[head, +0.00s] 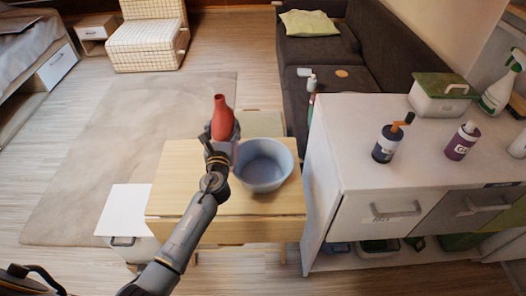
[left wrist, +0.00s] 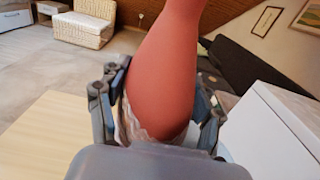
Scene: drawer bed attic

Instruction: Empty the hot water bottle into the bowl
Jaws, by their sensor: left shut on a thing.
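The hot water bottle (head: 221,112) is red with a narrow neck and stands upright in my left gripper (head: 221,138). It fills the middle of the left wrist view (left wrist: 166,75), with the gripper's fingers (left wrist: 160,105) shut on both its sides. The bottle's lower part is partly hidden by the gripper. The grey-blue bowl (head: 263,166) stands on the small wooden table, just right of the gripper and bottle, and its visible inside looks empty. The bottle is beside the bowl, not over it. My right gripper is in neither view.
The wooden table (head: 180,195) has bare room at its left and front. A white cabinet (head: 350,150) stands close on the right, with a dark bottle (head: 386,146), a purple bottle (head: 462,142) and a green-lidded box (head: 441,97) on top. A dark sofa (head: 400,60) is behind.

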